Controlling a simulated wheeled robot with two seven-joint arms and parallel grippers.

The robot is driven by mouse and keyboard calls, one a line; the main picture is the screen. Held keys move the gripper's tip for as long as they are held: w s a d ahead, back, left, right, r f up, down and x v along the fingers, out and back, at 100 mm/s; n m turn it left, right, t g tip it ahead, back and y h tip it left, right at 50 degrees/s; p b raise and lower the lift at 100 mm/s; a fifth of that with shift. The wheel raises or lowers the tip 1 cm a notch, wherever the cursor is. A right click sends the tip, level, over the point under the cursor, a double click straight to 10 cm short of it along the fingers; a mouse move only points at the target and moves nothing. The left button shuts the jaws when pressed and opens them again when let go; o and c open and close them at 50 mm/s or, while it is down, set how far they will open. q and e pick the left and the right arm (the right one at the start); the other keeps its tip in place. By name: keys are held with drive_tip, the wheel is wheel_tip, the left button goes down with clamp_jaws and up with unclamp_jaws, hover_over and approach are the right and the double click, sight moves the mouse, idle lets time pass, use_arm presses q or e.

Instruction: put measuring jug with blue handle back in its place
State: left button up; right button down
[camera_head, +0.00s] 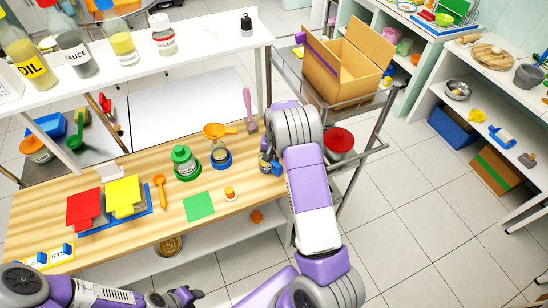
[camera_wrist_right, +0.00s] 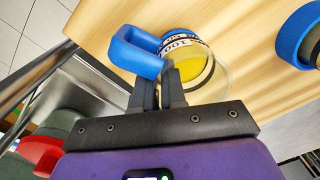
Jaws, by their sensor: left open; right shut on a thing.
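The measuring jug (camera_wrist_right: 205,68) has a blue handle (camera_wrist_right: 137,50), clear walls with dark markings, and yellow showing inside. In the right wrist view my right gripper (camera_wrist_right: 172,88) is shut on the jug at its handle side. In the head view the jug (camera_head: 267,164) is small at the right end of the wooden tabletop, partly hidden by my right arm. I cannot tell whether it touches the wood. My left gripper (camera_head: 186,297) is open and empty, low at the bottom, in front of the table.
Left of the jug stand a jar on a blue ring (camera_head: 221,159), an orange funnel (camera_head: 219,130) and a green-topped jar (camera_head: 185,160). A small orange-capped bottle (camera_head: 230,194) and a green square (camera_head: 199,206) lie nearer the front. A metal cart (camera_head: 352,150) adjoins the right end.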

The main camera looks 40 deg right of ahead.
drive_tip(key=shift+f, duration=0.15)
drive_tip(key=c, duration=1.6)
unclamp_jaws()
drive_tip(key=o, duration=0.5)
drive_tip(key=shift+o, duration=0.3)
drive_tip(key=o, duration=0.5)
